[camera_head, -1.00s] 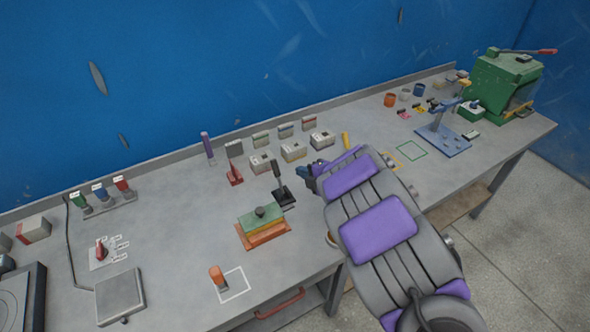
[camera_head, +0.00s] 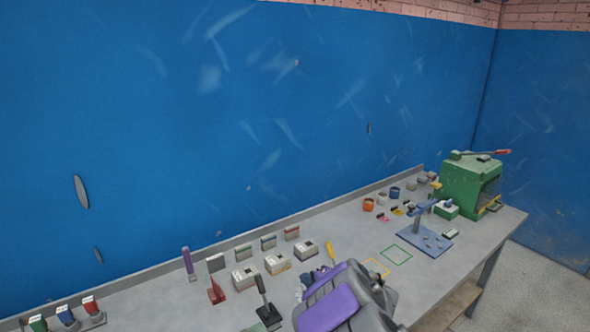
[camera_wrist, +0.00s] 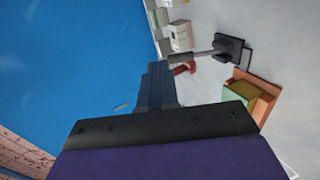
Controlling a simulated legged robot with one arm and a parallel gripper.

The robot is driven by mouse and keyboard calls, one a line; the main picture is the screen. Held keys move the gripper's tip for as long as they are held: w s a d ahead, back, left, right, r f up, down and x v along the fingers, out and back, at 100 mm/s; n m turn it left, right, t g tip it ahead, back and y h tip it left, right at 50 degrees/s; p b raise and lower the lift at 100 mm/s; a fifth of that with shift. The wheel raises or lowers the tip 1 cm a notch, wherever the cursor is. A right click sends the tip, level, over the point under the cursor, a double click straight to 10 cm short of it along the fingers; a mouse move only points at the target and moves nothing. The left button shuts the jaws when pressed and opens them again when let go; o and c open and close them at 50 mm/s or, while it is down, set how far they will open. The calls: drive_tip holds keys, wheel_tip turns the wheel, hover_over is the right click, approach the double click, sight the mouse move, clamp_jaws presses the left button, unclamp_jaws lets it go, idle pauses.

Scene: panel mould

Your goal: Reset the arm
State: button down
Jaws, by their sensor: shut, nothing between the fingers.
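My arm, purple and grey, rises from the bottom of the head view over the front of the bench (camera_head: 225,300). My gripper (camera_head: 306,284) is at its far end, small and partly hidden by the arm, above the bench beside the black lever tool (camera_head: 266,310). In the wrist view my gripper (camera_wrist: 157,85) shows as dark blue-grey fingers held together, with nothing between them.
Several small boxes (camera_head: 278,262) stand in a row behind the gripper. A yellow-handled tool (camera_head: 330,250) is close by. A blue stand (camera_head: 425,240) and a green press (camera_head: 468,187) are at the right end. The blue wall (camera_head: 250,120) runs behind the bench.

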drive_tip(key=s+d+r+m+t+h, duration=0.1)
drive_tip(key=d+r+m+h, duration=0.35)
drive_tip(key=d, duration=0.35)
drive_tip(key=s+d+r+m+t+h, duration=0.1)
drive_tip(key=d+r+m+h, duration=0.35)
drive_tip(key=d, duration=0.25)
drive_tip(key=s+d+r+m+g+h, duration=0.35)
drive_tip(key=s+d+m, duration=0.4)
drive_tip(key=s, duration=0.25)
drive_tip(key=s+a+f+m+g+y, duration=0.1)
drive_tip(key=s+a+m+g, duration=0.1)
drive_tip(key=s, duration=0.9)
drive_tip(key=s+a+f+m+g+y, duration=0.1)
drive_tip(key=s+a+g, duration=0.4)
drive_tip(key=s, duration=0.7)
drive_tip(key=s+a+f+m+g+y, duration=0.1)
drive_tip(key=s+a+m+g+y, duration=0.2)
drive_tip(key=s, duration=0.9)
drive_tip(key=shift+a+f+m+g, duration=0.15)
drive_tip(key=shift+a+m+g, duration=0.3)
drive_tip(key=shift+a+m, duration=0.6)
drive_tip(key=shift+s+a, duration=0.1)
